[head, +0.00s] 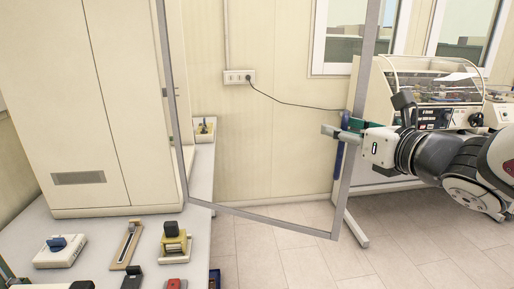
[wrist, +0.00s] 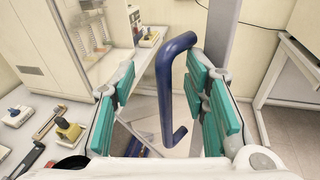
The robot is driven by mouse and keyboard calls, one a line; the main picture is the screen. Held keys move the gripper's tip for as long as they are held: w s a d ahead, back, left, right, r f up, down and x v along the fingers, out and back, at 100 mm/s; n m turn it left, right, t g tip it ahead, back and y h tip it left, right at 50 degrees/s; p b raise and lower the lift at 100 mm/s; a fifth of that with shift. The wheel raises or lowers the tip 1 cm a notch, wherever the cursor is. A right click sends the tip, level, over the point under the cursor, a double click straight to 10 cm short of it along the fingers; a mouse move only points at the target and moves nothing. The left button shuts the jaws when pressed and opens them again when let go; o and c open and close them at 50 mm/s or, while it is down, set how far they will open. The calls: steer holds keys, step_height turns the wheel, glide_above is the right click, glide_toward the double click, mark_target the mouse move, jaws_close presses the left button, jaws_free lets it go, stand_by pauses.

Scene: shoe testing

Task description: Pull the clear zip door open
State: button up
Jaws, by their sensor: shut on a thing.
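The clear door (head: 270,226) is a see-through panel in a thin grey metal frame, standing out from the side of the beige cabinet in the head view. A blue bar handle (head: 339,161) is on its right-hand upright. My gripper (head: 342,130) is at that upright, shut on the handle. In the wrist view the blue handle (wrist: 176,46) stands between the green-padded fingers of my gripper (wrist: 165,95). The fingers hide part of the handle in the head view.
The beige cabinet (head: 75,100) stands on a pale bench at left, with several small devices such as a white one (head: 60,251) in front. A machine (head: 440,98) on a table stands at right.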

steer(key=s+a+b, duration=0.5)
steer(key=s+b, duration=0.2)
steer(key=s, duration=0.1)
steer(key=shift+s+r+b, duration=0.25)
steer(key=shift+s+b, duration=0.1)
stand_by(0.9)
stand_by(0.4)
